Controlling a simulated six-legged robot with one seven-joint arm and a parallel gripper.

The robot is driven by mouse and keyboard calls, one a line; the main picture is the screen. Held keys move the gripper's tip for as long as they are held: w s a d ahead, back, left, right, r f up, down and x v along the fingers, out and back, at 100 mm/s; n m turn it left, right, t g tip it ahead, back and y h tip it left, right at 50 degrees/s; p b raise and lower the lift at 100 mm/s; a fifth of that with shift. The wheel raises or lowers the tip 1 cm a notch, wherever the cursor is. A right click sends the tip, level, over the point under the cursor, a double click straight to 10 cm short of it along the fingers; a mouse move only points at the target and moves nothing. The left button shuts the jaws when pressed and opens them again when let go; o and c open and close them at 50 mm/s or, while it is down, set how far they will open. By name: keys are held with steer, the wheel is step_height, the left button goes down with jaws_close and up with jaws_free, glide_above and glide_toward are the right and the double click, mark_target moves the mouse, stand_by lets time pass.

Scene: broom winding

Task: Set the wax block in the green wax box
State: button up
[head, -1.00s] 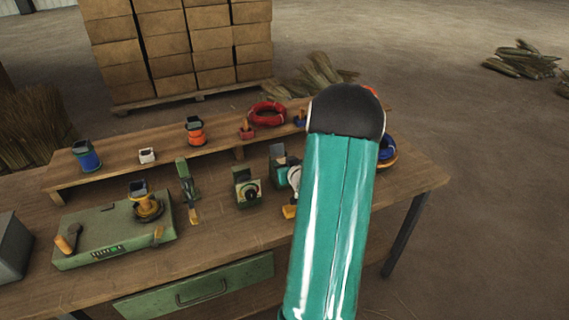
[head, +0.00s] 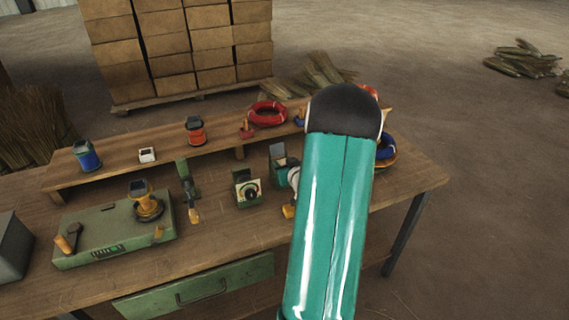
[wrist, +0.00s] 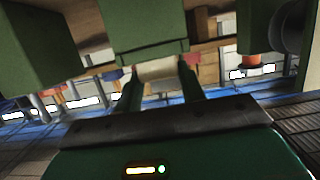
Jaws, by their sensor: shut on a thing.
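In the wrist view my gripper (wrist: 160,86) has its two dark green fingers shut on a pale cream wax block (wrist: 158,71). A green box-like body (wrist: 145,25) is just beyond the block and above it in the picture. I cannot tell whether they touch. In the head view my teal arm hides the gripper and the block. A small open green box (head: 278,151), likely the green wax box, stands on the bench just left of my arm. I cannot tell for sure that it is the one in the wrist view.
A green dial device (head: 247,188) stands left of my arm. A green machine (head: 112,235) lies on the bench's left. The raised shelf (head: 110,160) bears a blue spool (head: 87,156), an orange one (head: 195,131) and a red ring (head: 267,113). The front middle of the bench is clear.

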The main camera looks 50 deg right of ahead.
steer(key=shift+f, duration=0.35)
steer(key=o, duration=0.7)
steer(key=shift+v, duration=5.55)
steer(key=shift+r, duration=0.1)
